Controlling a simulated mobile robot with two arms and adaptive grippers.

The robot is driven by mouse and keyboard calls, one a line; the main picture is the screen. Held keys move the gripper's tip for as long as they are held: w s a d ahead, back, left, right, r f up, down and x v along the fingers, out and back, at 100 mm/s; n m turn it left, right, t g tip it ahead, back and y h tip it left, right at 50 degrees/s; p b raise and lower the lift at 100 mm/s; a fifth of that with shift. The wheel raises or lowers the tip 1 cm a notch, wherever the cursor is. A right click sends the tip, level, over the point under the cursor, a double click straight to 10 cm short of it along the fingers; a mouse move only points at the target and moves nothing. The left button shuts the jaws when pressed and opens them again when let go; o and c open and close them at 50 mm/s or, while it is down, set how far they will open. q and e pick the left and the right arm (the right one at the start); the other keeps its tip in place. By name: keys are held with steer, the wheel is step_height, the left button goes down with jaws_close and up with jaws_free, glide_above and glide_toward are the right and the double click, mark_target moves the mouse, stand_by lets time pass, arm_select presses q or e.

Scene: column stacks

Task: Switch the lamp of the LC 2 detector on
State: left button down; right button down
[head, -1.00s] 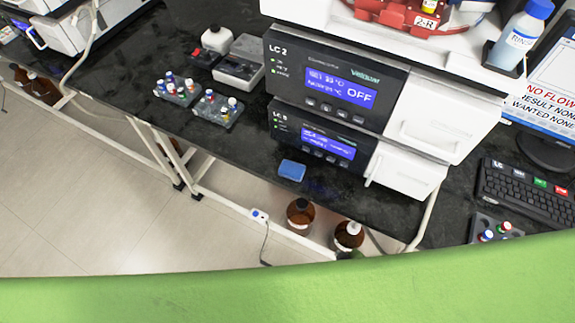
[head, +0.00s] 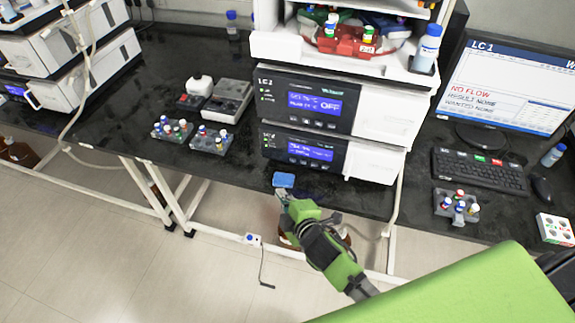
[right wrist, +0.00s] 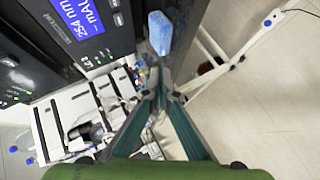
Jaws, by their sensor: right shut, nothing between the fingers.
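A stack of two dark-fronted units stands on the bench. Its lower unit (head: 325,152), the detector, has a lit blue display and a row of small buttons. In the right wrist view the detector display (right wrist: 85,14) reads "254 nm" and "mAU". My right gripper (head: 281,193) is shut and empty, at the bench's front edge below the detector. In the right wrist view its fingertips (right wrist: 157,82) meet. My left gripper is not in view.
A blue sponge-like block (head: 284,180) lies at the bench edge by my right fingertips. Vial racks (head: 211,139) stand left of the stack. A keyboard (head: 478,171) and monitor (head: 510,85) stand right. Another stack (head: 85,50) is far left. Dark bench before the stack is mostly clear.

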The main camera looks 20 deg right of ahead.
mark_target(293, 160)
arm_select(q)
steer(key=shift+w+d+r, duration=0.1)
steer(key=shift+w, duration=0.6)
arm_select(e)
steer(key=shift+w+r, duration=0.1)
steer(key=shift+r, duration=0.3)
steer(key=shift+w, duration=0.1)
steer(key=w+d, duration=0.1)
steer(key=w, duration=0.1)
steer(key=w+d, duration=0.1)
steer(key=w, duration=0.1)
steer(key=w+d+b, duration=0.1)
steer(key=d, duration=0.1)
steer(key=shift+w, duration=0.4)
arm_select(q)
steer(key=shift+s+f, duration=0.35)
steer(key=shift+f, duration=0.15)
arm_select(e)
steer(key=shift+w+d, duration=0.45)
steer(key=shift+w, duration=0.25)
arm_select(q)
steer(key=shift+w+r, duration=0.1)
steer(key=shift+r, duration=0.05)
arm_select(e)
steer(key=shift+w+d, duration=0.25)
steer(key=shift+w, duration=0.05)
